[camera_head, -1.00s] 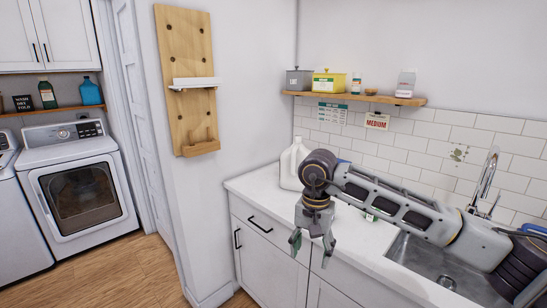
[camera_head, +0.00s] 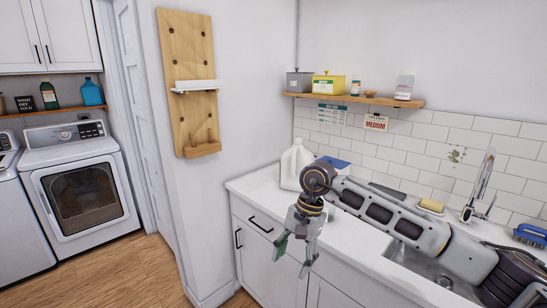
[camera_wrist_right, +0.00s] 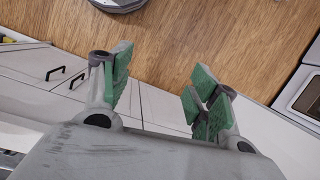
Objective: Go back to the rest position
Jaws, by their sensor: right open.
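My right gripper (camera_head: 292,257) points down in front of the counter's front edge, over the cabinet fronts in the head view. Its green-padded fingers are apart with nothing between them. The right wrist view also shows the open fingers (camera_wrist_right: 160,95) with wood floor beyond them. My right arm reaches in from the right across the counter and hides part of the sink. My left gripper is not in view.
The white counter (camera_head: 262,187) bears a white jug (camera_head: 294,163) behind my gripper and a yellow sponge (camera_head: 431,205) behind my arm. A sink (camera_head: 425,268) with a faucet (camera_head: 478,186) lies right. A wall shelf (camera_head: 360,98) hangs above. A dryer (camera_head: 78,190) stands left.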

